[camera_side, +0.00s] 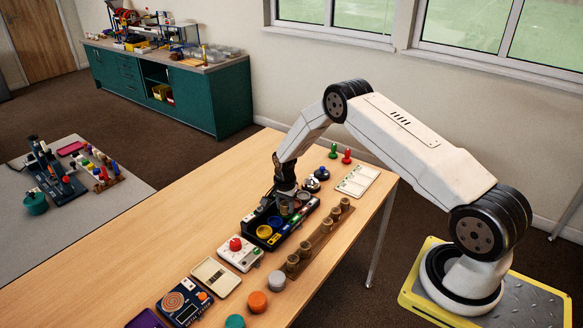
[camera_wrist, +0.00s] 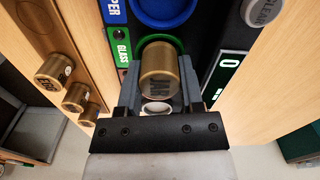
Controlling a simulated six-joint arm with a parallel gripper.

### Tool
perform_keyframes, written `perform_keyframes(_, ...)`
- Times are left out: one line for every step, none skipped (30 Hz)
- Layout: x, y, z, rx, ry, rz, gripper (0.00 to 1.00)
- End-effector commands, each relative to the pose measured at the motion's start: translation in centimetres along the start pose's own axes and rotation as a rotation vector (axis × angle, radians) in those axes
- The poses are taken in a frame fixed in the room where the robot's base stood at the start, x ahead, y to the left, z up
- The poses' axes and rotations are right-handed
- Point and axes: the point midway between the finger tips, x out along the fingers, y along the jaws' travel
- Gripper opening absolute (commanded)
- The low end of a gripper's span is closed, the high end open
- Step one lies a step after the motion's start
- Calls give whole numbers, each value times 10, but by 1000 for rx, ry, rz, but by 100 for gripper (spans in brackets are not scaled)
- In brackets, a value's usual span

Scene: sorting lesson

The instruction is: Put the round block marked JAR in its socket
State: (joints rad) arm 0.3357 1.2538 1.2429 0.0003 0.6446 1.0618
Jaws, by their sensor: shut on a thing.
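My gripper (camera_wrist: 157,95) is shut on a brass round block marked JAR (camera_wrist: 162,66), which stands between its two fingers in the wrist view. Just beyond the block is a green-ringed socket (camera_wrist: 178,43) beside a green label reading GLASS (camera_wrist: 122,48). The block covers part of that ring, and I cannot tell whether its lower end is above the socket or in it. In the side view my gripper (camera_side: 286,190) is low over the black sorting board (camera_side: 247,238); the held block is hard to make out there.
A blue socket (camera_wrist: 165,12) lies beyond the green one. A wooden rack (camera_side: 318,238) with several brass blocks (camera_wrist: 54,70) runs alongside the board. A white box with a red button (camera_side: 238,252) and small pegs (camera_side: 347,156) stand around it. Bare table lies left of the board.

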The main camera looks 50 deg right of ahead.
Motion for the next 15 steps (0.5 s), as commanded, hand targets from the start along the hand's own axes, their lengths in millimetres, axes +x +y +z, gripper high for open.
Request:
perform_keyframes(1, 0, 0, 0, 0, 0, 0)
perform_keyframes(1, 0, 0, 0, 0, 0, 0)
perform_keyframes(2, 0, 0, 0, 0, 0, 0)
perform_keyframes(2, 0, 0, 0, 0, 0, 0)
perform_keyframes(3, 0, 0, 0, 0, -1, 0)
perform_keyframes(3, 0, 0, 0, 0, -1, 0)
perform_keyframes(3, 0, 0, 0, 0, -1, 0)
perform_keyframes(4, 0, 0, 0, 0, -1, 0)
perform_keyframes(4, 0, 0, 0, 1, -1, 0)
perform_keyframes(5, 0, 0, 0, 1, -1, 0)
perform_keyframes(4, 0, 0, 0, 1, -1, 57)
perform_keyframes(4, 0, 0, 0, 1, -1, 63)
perform_keyframes(4, 0, 0, 0, 1, -1, 63)
perform_keyframes(4, 0, 0, 0, 1, -1, 63)
perform_keyframes(4, 0, 0, 0, 1, -1, 63)
